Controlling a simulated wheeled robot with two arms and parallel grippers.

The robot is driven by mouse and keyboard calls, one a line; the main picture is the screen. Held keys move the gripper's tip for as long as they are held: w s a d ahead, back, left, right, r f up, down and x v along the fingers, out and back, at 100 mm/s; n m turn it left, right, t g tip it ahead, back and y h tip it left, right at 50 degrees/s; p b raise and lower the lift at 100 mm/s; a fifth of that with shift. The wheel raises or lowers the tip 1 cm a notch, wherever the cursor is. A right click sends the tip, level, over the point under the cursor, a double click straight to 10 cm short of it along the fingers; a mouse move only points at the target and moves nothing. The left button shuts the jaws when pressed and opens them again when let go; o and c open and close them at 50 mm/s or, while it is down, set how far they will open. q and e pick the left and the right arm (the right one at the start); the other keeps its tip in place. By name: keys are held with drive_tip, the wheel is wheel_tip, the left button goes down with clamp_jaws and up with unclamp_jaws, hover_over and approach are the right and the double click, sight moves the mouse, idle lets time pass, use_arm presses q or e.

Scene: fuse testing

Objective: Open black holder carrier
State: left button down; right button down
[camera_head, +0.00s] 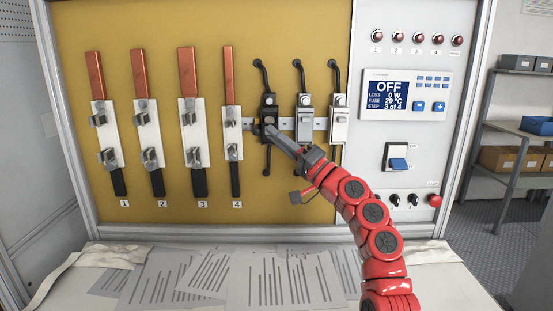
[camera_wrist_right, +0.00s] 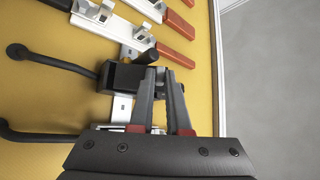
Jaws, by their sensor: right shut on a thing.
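The black holder (camera_head: 269,102) is mounted on the metal rail of the yellow board, first in a row of three holders. A black cable runs above it and another below. My right gripper (camera_head: 270,131) reaches in from the lower right and is shut on the carrier at the black holder's front. In the right wrist view, the black holder (camera_wrist_right: 125,78) lies at the gripper's fingertips (camera_wrist_right: 160,73). The fingers hide part of the carrier, and I cannot tell how far it is open. My left gripper is not in view.
Two lighter holders, one grey (camera_head: 303,119) and one white (camera_head: 338,122), stand close on the right. Several white fuse bases with copper bars (camera_head: 188,72) are on the left. The panel display (camera_head: 388,93) reads OFF. Papers (camera_head: 262,280) cover the bench below.

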drive_tip(key=f+n+g+y+b, duration=0.1)
drive_tip(key=n+y+b, duration=0.1)
drive_tip(key=n+b, duration=0.1)
drive_tip(key=f+n+g+y+b, duration=0.1)
drive_tip(key=n+g+y+b, duration=0.1)
drive_tip(key=n, duration=0.1)
drive_tip(key=f+n+g+y+b, duration=0.1)
drive_tip(key=n+y+b, duration=0.1)
drive_tip(key=n+b, duration=0.1)
drive_tip(key=shift+s+f+g+b, duration=0.15)
drive_tip(key=shift+s+g+b, duration=0.05)
drive_tip(key=shift+g+b, duration=0.15)
drive_tip(key=shift+f+n+g+y, duration=0.2)
drive_tip(key=shift+n+g+y, duration=0.35)
drive_tip(key=shift+n, duration=0.35)
drive_tip(key=c, duration=0.9)
unclamp_jaws()
drive_tip(key=shift+p+v, duration=0.35)
drive_tip(key=shift+v, duration=3.4)
